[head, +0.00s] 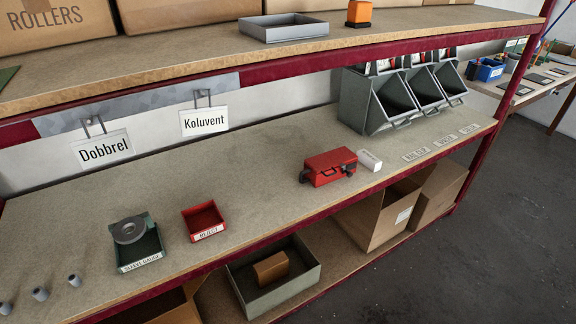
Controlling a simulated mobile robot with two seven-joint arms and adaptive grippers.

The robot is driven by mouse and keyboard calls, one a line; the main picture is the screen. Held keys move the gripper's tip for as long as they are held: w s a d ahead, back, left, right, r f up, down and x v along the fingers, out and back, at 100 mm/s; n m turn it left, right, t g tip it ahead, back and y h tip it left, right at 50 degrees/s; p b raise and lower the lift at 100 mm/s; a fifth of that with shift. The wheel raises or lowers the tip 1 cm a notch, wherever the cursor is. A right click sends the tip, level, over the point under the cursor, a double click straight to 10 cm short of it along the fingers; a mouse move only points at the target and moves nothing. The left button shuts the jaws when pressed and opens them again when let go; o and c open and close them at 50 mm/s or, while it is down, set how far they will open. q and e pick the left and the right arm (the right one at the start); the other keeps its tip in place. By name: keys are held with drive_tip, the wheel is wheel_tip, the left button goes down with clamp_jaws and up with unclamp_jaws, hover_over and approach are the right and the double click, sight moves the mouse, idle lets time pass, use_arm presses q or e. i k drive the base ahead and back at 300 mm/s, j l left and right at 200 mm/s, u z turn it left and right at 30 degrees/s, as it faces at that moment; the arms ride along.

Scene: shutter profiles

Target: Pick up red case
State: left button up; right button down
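A closed red case (329,167) with dark latches or a handle on its front stands on the middle shelf, right of centre in the head view. A small white box or roll (369,160) lies just to its right, very close to it. Neither of my grippers shows in the head view, and nothing is seen touching the case.
A red REJECT tray (204,221) and a green gauge tray (138,242) sit to the left on the shelf (262,165). Grey bins (375,103) stand at the back right. The upper shelf (210,50) overhangs the rear. The shelf is clear between the REJECT tray and the case.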

sight(316, 180)
drive_tip(key=i+l+u, duration=0.1)
drive_tip(key=l+u, duration=0.15)
drive_tip(key=i+l+u, duration=0.1)
drive_tip(key=l+u, duration=0.15)
drive_tip(key=i+l+u, duration=0.1)
drive_tip(key=l+u, duration=0.5)
drive_tip(key=l, duration=0.9)
drive_tip(key=l+u, duration=0.15)
drive_tip(key=l, duration=2)
